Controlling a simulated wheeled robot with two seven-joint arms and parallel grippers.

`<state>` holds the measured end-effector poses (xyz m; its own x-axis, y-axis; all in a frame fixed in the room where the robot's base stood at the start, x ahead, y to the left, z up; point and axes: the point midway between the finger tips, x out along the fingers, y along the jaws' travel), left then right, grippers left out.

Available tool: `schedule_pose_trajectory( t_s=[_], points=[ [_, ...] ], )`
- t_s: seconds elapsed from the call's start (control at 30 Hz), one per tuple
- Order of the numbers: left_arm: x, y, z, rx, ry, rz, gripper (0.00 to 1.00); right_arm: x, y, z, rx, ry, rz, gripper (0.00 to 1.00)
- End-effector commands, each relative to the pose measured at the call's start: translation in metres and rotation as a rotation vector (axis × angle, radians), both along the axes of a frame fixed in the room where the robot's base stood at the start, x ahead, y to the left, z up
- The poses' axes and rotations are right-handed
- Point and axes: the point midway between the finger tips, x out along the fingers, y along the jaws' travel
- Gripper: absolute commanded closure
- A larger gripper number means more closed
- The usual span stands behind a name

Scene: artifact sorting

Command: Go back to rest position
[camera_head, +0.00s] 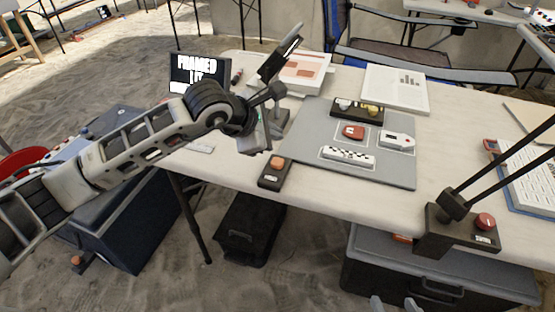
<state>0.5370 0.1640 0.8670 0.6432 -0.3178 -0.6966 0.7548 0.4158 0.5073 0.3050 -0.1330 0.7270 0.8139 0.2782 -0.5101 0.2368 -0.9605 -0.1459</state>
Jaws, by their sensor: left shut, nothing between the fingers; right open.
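My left arm reaches in from the left over the table's near left part. My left gripper (254,136) is at its end, beside the left edge of the grey mat (304,127). It is shut and holds nothing; its fingertips are hard to make out against the dark device behind. My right gripper (392,304) shows only as two grey fingertips at the bottom edge. They are apart, with nothing seen between them, in front of the grey-lidded case.
The pale table (225,172) carries a black button box (275,172), a sign screen (199,70) and a dark device (280,60). A red-button box (462,230) with dark rods stands at the front right. A grey-lidded case (440,275) and a black case (248,232) sit below.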

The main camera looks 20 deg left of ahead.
Motion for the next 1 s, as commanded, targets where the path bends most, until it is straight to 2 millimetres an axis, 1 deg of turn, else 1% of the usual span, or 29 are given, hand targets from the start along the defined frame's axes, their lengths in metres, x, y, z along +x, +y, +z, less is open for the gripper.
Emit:
schedule_pose_trajectory(
  t_s=[0.4, 0.47, 0.57, 0.6, 0.67, 0.7, 0.73, 0.77, 0.8, 0.87, 0.9, 0.97, 1.0],
  points=[
    [-0.001, -0.002, -0.001, -0.010, 0.005, -0.003, 1.00, 0.000, 0.000, 0.000, 0.000, 0.000, 0.000, 0.49],
    [-0.006, -0.010, -0.004, -0.048, 0.023, -0.014, 1.00, 0.000, 0.000, 0.001, 0.000, 0.000, 0.000, 0.49],
    [-0.027, -0.042, -0.013, -0.215, 0.097, -0.050, 1.00, 0.000, 0.000, 0.003, -0.001, 0.000, 0.000, 0.49],
    [-0.040, -0.061, -0.015, -0.326, 0.148, -0.067, 1.00, 0.000, 0.000, 0.003, -0.002, 0.000, 0.000, 0.49],
    [-0.065, -0.095, -0.013, -0.549, 0.246, -0.082, 1.00, 0.000, -0.001, 0.005, -0.006, 0.002, 0.000, 0.49],
    [-0.083, -0.116, -0.006, -0.732, 0.327, -0.077, 1.00, -0.001, -0.001, 0.005, -0.008, 0.004, 0.001, 0.49],
    [-0.095, -0.129, 0.001, -0.871, 0.389, -0.064, 1.00, -0.001, -0.001, 0.005, -0.010, 0.007, 0.001, 0.49],
    [-0.104, -0.138, 0.011, -1.009, 0.449, -0.043, 1.00, -0.001, -0.001, 0.004, -0.013, 0.009, 0.001, 0.49],
    [-0.113, -0.146, 0.023, -1.192, 0.531, -0.001, 1.00, -0.002, -0.001, 0.003, -0.016, 0.014, 0.001, 0.49],
    [-0.122, -0.149, 0.039, -1.461, 0.652, 0.089, 1.00, -0.002, -0.002, 0.003, -0.020, 0.017, 0.002, 0.49],
    [-0.123, -0.145, 0.048, -1.637, 0.732, 0.169, 1.00, -0.002, -0.002, 0.003, -0.021, 0.017, 0.001, 0.49],
    [-0.123, -0.133, 0.053, -1.891, 0.849, 0.315, 1.00, -0.001, -0.002, 0.005, -0.024, 0.017, 0.002, 0.49],
    [-0.121, -0.121, 0.052, -2.055, 0.923, 0.433, 1.00, -0.001, -0.002, 0.005, -0.025, 0.016, 0.002, 0.49]
  ],
)
